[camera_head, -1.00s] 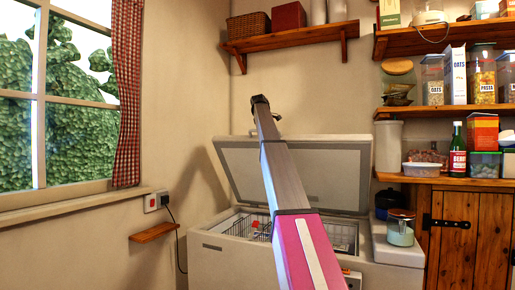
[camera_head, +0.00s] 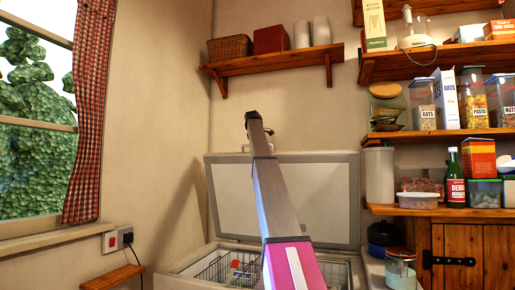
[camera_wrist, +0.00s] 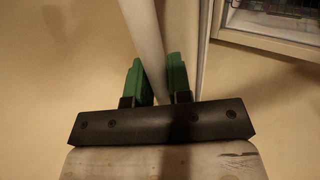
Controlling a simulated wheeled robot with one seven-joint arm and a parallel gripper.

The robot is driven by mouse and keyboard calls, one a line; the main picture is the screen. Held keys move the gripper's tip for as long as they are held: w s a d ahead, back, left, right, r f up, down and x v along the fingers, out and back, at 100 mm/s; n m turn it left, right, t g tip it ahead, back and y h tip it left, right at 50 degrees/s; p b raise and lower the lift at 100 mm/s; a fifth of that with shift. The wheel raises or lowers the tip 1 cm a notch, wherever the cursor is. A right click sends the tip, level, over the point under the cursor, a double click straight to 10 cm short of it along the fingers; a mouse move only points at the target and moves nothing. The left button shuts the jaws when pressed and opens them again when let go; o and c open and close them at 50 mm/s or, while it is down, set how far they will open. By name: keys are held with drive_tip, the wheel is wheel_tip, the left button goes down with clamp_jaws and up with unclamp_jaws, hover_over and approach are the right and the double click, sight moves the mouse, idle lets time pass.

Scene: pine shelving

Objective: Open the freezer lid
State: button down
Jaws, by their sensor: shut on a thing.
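The freezer lid (camera_head: 315,200) stands raised, nearly upright, at the back of the white chest freezer (camera_head: 190,272), with its pale inner panel facing me. Wire baskets (camera_head: 218,268) show in the open chest. My arm reaches over the freezer to the lid's top edge. In the wrist view, my gripper (camera_wrist: 157,78) has its green fingers either side of a white bar, the lid handle (camera_wrist: 145,28), and is shut on it. In the head view, the fingers are hidden behind the arm's dark end.
Stocked shelves (camera_head: 440,135) and a wooden cupboard (camera_head: 475,250) stand at the right. A glass jar (camera_head: 400,270) is close beside the freezer. A small wall ledge (camera_head: 115,278) is at the left.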

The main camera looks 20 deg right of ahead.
drive_tip(key=c, duration=1.1)
unclamp_jaws()
drive_tip(key=shift+o, duration=0.2)
drive_tip(key=shift+s+r, duration=0.1)
drive_tip(key=v, duration=1)
drive_tip(key=shift+s+r, duration=0.15)
drive_tip(key=shift+r, duration=0.05)
drive_tip(key=shift+a, duration=0.15)
